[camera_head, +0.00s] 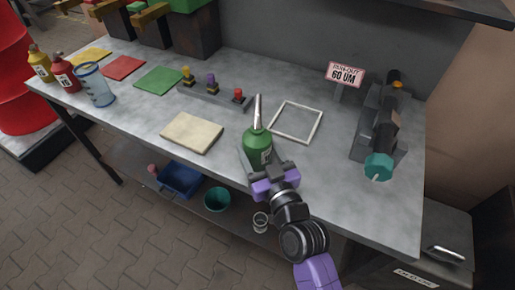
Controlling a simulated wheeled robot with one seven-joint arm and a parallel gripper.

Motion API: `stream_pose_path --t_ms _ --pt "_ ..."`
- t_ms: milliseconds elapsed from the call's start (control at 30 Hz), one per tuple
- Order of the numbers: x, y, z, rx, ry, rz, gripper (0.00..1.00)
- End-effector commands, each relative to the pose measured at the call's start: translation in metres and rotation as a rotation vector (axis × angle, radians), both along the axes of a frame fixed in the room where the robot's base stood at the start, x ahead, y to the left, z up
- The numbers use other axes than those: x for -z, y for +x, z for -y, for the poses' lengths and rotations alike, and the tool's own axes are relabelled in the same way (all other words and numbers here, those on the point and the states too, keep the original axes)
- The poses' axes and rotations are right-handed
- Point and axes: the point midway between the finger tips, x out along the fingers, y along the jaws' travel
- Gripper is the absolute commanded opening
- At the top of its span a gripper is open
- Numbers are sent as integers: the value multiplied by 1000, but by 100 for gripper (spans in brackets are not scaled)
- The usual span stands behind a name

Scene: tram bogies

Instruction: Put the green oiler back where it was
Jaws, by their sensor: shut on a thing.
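The green oiler (256,141) has a round green body, a pale label and a long thin spout pointing up. It is at the front middle of the grey bench (340,200), roughly upright. My gripper (260,167) is shut on the oiler's lower body from the front. Whether its base touches the bench is hidden by the gripper. A green mat (159,79), a red mat (124,67) and a yellow mat (91,57) lie at the back left. A yellow oiler (40,66) and a red oiler (65,76) stand at the left end.
A clear blue-rimmed jug (96,88) stands beside the red oiler. A beige cloth (192,132) lies left of my gripper, a white square frame (297,121) right of it. Behind is a rack with coloured knobs (212,93). A gauge device (383,125) and a sign (345,75) stand right.

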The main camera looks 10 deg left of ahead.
Motion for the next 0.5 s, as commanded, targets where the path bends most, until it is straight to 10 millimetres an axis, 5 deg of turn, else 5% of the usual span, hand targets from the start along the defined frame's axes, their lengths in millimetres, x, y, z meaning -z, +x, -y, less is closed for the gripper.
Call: stream_pose_path --t_ms 200,233,333,500 --pt "2 0 0 1 1 4 0" --pt "3 0 0 0 0 0 66" --pt "2 0 0 0 0 0 85" --pt "2 0 0 0 0 0 85"
